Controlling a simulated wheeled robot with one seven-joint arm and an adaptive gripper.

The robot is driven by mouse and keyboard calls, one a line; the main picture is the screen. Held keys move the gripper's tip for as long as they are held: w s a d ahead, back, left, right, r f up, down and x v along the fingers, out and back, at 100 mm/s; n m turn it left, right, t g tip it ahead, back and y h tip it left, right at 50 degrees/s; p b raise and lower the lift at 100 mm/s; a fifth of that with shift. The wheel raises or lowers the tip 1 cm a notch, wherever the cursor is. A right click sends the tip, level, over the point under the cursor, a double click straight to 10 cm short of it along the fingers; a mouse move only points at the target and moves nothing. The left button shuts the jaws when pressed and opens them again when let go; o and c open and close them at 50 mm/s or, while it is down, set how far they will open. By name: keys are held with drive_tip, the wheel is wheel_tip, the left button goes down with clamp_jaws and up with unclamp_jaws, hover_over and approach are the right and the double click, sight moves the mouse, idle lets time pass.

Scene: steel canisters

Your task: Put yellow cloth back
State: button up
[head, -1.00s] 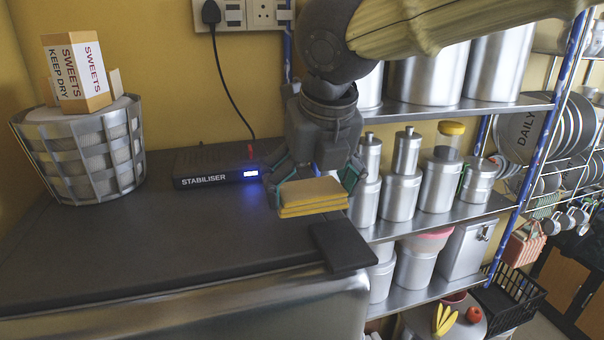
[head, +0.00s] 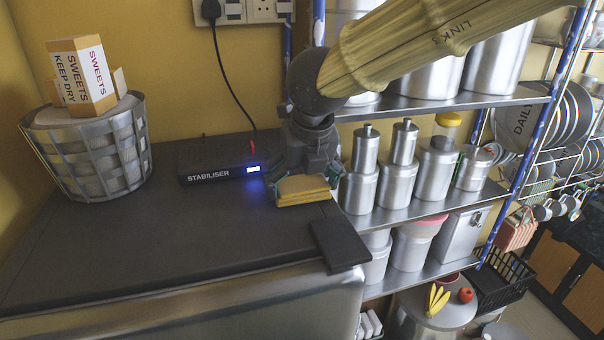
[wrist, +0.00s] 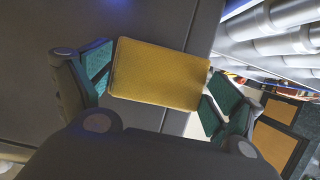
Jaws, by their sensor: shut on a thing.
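The folded yellow cloth (head: 303,190) is a flat stack of layers between the fingers of my gripper (head: 303,183). My gripper is shut on it, over the dark top near its right edge. In the wrist view the cloth (wrist: 158,74) spans between the two green-padded fingers (wrist: 155,92), which press its short sides. I cannot tell whether the cloth's underside touches the dark top.
A black flat pad (head: 338,244) lies at the top's front right corner. The stabiliser box (head: 221,174) stands just left of the gripper. A basket (head: 95,155) holds a sweets box (head: 85,75). Steel canisters (head: 398,172) fill the shelves at right. The dark top's middle (head: 150,240) is clear.

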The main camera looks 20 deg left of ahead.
drive_tip(key=shift+d, duration=0.15)
drive_tip(key=shift+f, duration=0.25)
drive_tip(key=o, duration=0.6)
drive_tip(key=b+v, duration=0.3)
drive_tip(key=v, duration=0.9)
drive_tip(key=shift+r+b, duration=0.2)
drive_tip(key=shift+b, duration=0.15)
